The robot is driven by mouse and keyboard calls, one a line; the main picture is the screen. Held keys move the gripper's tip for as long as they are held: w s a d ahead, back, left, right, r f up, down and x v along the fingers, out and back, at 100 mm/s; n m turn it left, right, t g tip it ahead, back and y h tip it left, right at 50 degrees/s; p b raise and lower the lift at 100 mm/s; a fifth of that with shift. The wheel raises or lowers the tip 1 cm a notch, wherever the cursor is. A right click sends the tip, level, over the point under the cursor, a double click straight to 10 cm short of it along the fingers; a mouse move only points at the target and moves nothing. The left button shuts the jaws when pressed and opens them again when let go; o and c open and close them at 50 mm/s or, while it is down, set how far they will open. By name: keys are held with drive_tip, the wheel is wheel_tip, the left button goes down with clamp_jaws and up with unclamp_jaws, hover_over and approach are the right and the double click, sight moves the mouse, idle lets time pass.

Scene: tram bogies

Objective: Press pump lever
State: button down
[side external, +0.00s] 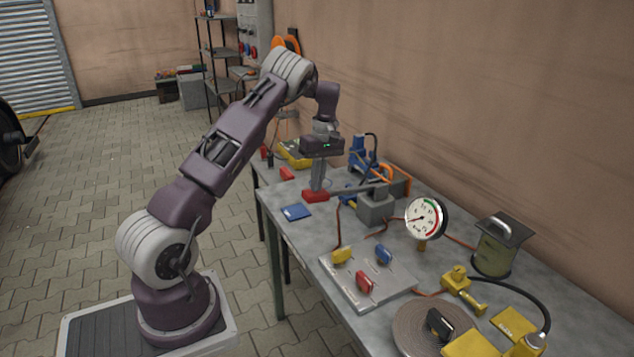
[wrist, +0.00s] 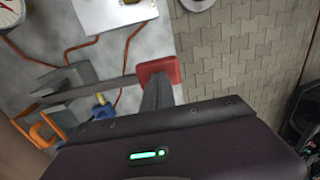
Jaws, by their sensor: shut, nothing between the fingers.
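The pump lever is a grey bar (side external: 358,189) ending in a red pad (side external: 315,196). It reaches left from a grey pump block (side external: 375,208) on the workbench. In the wrist view the bar (wrist: 100,86), red pad (wrist: 160,67) and block (wrist: 68,78) also show. My gripper (side external: 317,188) is shut and empty, pointing down over the red pad. Its fingertips (wrist: 157,80) overlap the pad in both views; I cannot tell for certain whether they touch it. The fingers hide part of the pad in the wrist view.
A round pressure gauge (side external: 425,218) stands right of the pump block. A grey plate with coloured switches (side external: 368,277) lies nearer the front. A blue flat item (side external: 295,212) lies near the bench's left edge. A blue tool (side external: 358,158) and orange frame (side external: 397,181) stand behind the lever.

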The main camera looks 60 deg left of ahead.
sight(311, 192)
drive_tip(key=shift+f, duration=0.2)
drive_tip(key=shift+s+f+t, duration=0.25)
drive_tip(key=shift+f+t, duration=0.05)
drive_tip(key=shift+f, duration=0.2)
drive_tip(key=f+t, duration=0.1)
drive_tip(key=f, duration=0.1)
drive_tip(key=s+f+t, duration=0.1)
drive_tip(key=f, duration=0.1)
drive_tip(key=shift+f, duration=0.35)
drive_tip(key=shift+d+f, duration=0.1)
drive_tip(key=shift+f, duration=2.7)
drive_tip(key=s+r, duration=0.4)
drive_tip(key=r, duration=1)
drive_tip(key=shift+r, duration=0.15)
